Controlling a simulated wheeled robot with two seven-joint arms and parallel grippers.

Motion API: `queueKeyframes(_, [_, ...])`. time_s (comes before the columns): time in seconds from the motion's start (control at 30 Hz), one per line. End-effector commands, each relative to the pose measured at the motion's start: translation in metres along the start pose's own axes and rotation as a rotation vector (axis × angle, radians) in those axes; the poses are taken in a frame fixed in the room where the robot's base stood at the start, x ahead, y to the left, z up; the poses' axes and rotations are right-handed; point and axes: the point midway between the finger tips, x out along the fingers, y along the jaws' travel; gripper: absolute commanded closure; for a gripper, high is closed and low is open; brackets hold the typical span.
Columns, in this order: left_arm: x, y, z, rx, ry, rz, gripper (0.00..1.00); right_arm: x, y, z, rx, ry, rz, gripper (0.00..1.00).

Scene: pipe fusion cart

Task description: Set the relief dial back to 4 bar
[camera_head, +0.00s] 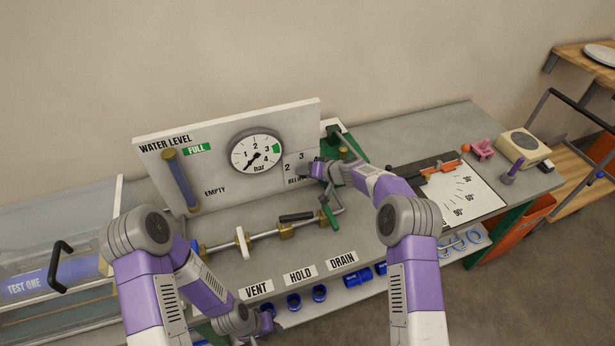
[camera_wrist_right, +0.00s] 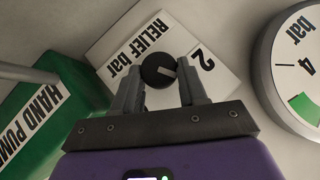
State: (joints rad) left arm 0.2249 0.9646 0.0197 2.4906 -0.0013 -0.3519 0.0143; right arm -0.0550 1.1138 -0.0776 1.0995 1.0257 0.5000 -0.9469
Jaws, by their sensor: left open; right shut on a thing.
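The relief dial is a round black knob (camera_wrist_right: 158,70) with a pale pointer mark, in the right wrist view. It sits on a white plate (camera_wrist_right: 125,45) lettered "RELIEF bar", with a 2 beside the knob; other numbers are hidden there. In the head view the plate (camera_head: 293,168) shows 2 and 3, and my right gripper (camera_head: 318,170) covers the knob. My right gripper's fingers (camera_wrist_right: 161,82) are shut on the knob from both sides. I cannot tell the exact setting. My left gripper (camera_head: 268,325) is open, low by the bench front, away from the dial.
The pressure gauge (camera_head: 257,150) is left of the dial, its needle at the low end. A green hand pump (camera_head: 350,150) stands close right of the dial. Valves on a pipe (camera_head: 265,237) lie in front. A white angle sheet (camera_head: 460,195) lies at the right.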

Motion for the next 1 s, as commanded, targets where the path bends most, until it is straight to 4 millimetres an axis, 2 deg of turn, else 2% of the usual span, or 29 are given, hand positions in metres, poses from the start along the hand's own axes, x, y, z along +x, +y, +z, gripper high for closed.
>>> queueKeyframes(0.4, [0.0012,-0.0004,-0.0002,0.000,0.000,0.000,0.55,-0.0004,-0.0001,-0.0009,0.007,0.002,-0.005,0.88])
queueKeyframes(0.43, [0.0012,-0.0004,-0.0002,0.000,0.000,0.000,0.55,-0.0004,-0.0001,-0.0009,0.007,0.002,-0.005,0.56])
queueKeyframes(0.6, [0.0013,-0.0004,-0.0002,0.000,0.000,0.000,0.55,-0.0003,-0.0001,-0.0007,0.006,0.001,-0.005,0.33])
queueKeyframes(0.87, [0.0014,-0.0005,-0.0002,0.000,0.000,0.000,0.55,-0.0006,0.0000,-0.0004,0.006,0.001,-0.005,0.33])
queueKeyframes(1.0, [0.0030,-0.0011,-0.0002,0.000,0.000,0.000,0.55,-0.0084,0.0006,-0.0009,0.007,0.002,-0.005,0.33])
